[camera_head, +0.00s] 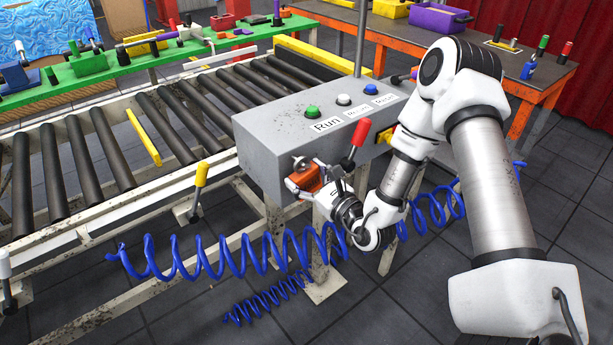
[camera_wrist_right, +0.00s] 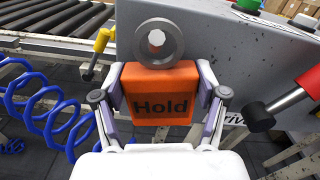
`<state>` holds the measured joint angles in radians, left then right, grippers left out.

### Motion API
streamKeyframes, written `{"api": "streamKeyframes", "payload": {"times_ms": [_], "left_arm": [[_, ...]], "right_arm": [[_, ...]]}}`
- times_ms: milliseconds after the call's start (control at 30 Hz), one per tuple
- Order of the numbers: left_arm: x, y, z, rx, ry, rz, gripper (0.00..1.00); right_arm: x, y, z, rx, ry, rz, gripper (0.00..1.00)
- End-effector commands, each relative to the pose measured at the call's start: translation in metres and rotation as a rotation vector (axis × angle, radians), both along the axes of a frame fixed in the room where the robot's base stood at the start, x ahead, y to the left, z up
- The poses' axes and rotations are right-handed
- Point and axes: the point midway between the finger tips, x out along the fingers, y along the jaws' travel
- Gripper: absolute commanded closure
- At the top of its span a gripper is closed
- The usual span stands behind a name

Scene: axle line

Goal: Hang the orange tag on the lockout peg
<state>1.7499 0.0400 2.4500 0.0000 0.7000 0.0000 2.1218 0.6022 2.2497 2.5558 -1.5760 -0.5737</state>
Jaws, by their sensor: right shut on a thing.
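The orange tag (camera_head: 308,180) has a grey ring at its top and is in front of the grey control box (camera_head: 262,150). In the right wrist view the tag (camera_wrist_right: 160,95) reads "Hold" and stands upright between the two fingers, ring up. My right gripper (camera_head: 317,183) is shut on the tag's sides. A pale spot shows through the ring's hole; I cannot tell whether it is the lockout peg's end. My left gripper is not in view.
A red-handled lever (camera_head: 355,143) stands close to the right of my gripper. A yellow-handled lever (camera_head: 199,180) is to the left. A blue coiled hose (camera_head: 265,255) hangs below. The roller conveyor (camera_head: 120,150) lies left; green, white and blue buttons top the box.

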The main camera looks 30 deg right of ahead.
Motion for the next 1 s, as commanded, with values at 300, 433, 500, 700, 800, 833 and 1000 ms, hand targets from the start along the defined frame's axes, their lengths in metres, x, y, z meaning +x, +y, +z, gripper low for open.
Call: {"api": "streamKeyframes", "payload": {"times_ms": [300,433,500,700,800,833,1000], "left_arm": [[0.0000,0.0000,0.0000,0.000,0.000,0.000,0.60],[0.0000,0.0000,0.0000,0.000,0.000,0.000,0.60],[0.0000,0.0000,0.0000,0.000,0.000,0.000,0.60],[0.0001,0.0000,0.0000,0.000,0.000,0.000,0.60],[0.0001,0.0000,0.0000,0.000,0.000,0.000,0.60],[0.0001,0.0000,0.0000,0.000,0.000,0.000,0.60],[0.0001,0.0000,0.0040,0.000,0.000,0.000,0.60]], "right_arm": [[-0.0001,0.0000,0.0000,0.000,0.000,0.000,0.00],[-0.0001,0.0000,0.0000,0.000,0.000,0.000,0.00],[-0.0001,0.0000,0.0000,0.000,0.000,0.000,0.00],[-0.0001,0.0000,-0.0002,0.000,0.000,0.000,0.00],[-0.0001,0.0000,-0.0002,0.000,0.000,0.000,0.00],[-0.0001,0.0000,-0.0002,0.000,0.000,0.000,0.00],[-0.0011,0.0000,0.0027,0.000,0.000,0.000,0.00]]}}
